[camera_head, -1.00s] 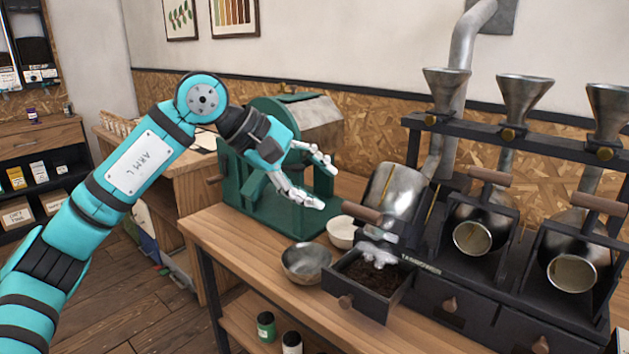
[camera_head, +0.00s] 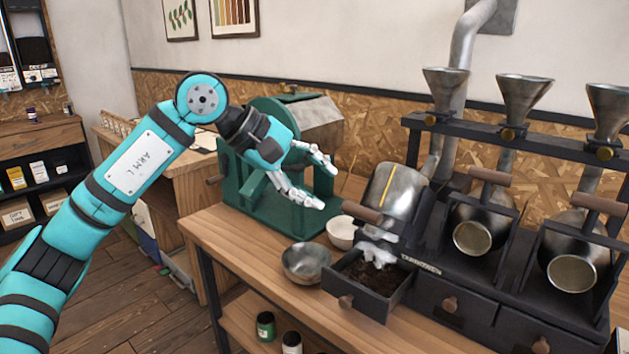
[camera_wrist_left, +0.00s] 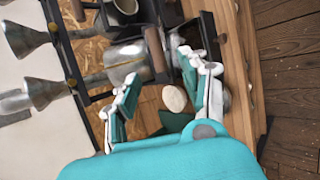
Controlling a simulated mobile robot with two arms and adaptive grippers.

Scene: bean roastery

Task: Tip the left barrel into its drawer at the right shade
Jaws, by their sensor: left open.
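The left barrel (camera_head: 405,188) is a shiny metal drum with a yellow stripe, lying tipped toward the front in the roaster frame. Its wooden handle (camera_head: 362,213) points front-left. Below it, its drawer (camera_head: 368,305) is pulled out and holds dark brown beans, with pale smoke over them. My left gripper (camera_head: 320,181) is open and empty, in the air left of the barrel and apart from its handle. In the left wrist view, the barrel (camera_wrist_left: 124,62) and its handle (camera_wrist_left: 157,54) are beyond my open fingers (camera_wrist_left: 163,72). My right gripper is out of view.
A metal bowl (camera_head: 306,264) and a small pale bowl (camera_head: 342,233) stand left of the drawer. A green machine (camera_head: 262,190) is behind my gripper. Two more barrels (camera_head: 480,225) (camera_head: 572,258) sit to the right, under metal funnels (camera_head: 524,98).

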